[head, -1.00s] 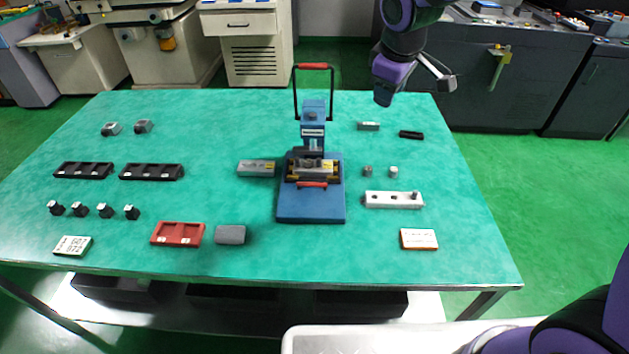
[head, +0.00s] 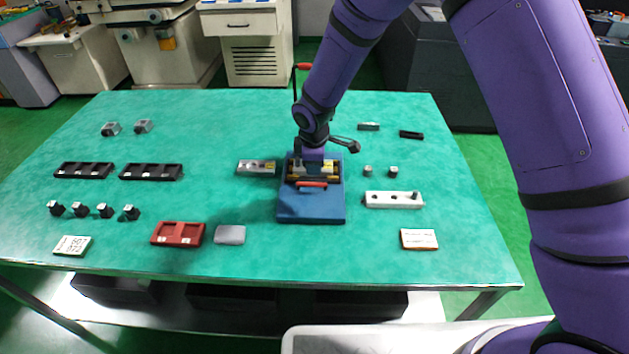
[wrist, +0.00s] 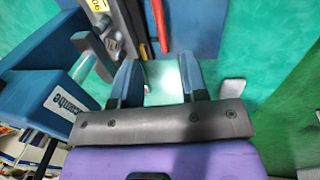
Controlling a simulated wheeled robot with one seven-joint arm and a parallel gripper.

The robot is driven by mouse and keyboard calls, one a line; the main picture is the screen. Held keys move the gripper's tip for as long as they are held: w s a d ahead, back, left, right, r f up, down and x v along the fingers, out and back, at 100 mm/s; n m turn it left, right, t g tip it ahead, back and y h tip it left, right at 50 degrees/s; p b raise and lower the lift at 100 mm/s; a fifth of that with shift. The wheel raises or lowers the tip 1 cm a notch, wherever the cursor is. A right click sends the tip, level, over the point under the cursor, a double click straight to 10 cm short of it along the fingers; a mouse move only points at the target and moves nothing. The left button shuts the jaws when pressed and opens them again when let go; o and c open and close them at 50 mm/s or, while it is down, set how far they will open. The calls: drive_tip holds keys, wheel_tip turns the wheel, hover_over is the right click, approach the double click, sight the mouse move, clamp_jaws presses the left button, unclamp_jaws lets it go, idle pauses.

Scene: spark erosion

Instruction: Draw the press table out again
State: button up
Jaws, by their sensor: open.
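The blue press (head: 311,208) stands mid-table, its column and head largely hidden behind my arm in the head view. Its press table (head: 328,170) carries a metal fixture with yellow parts, with a red handle (head: 311,184) along its front edge. My gripper (head: 312,158) is over the press, near the head and the back of the press table. In the wrist view my gripper (wrist: 158,78) is open, with nothing seen between its two blue fingers. The red handle (wrist: 159,25) lies beyond the fingertips, apart from them. The blue press head (wrist: 60,100) is close at the left.
A grey-and-yellow block (head: 256,167) is close left of the press. A pale bar with holes (head: 393,200) and two small cylinders lie right. Black racks (head: 151,172), a red tray (head: 178,233) and a grey block (head: 230,235) lie left. The front right of the table is mostly clear.

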sight(315, 184)
drive_tip(key=f, duration=0.3)
drive_tip(key=w+f, duration=0.1)
drive_tip(key=f, duration=0.2)
drive_tip(key=w+f, duration=0.1)
drive_tip(key=f, duration=0.2)
drive_tip(key=shift+d, duration=0.1)
drive_tip(key=shift+s, duration=0.1)
clamp_jaws()
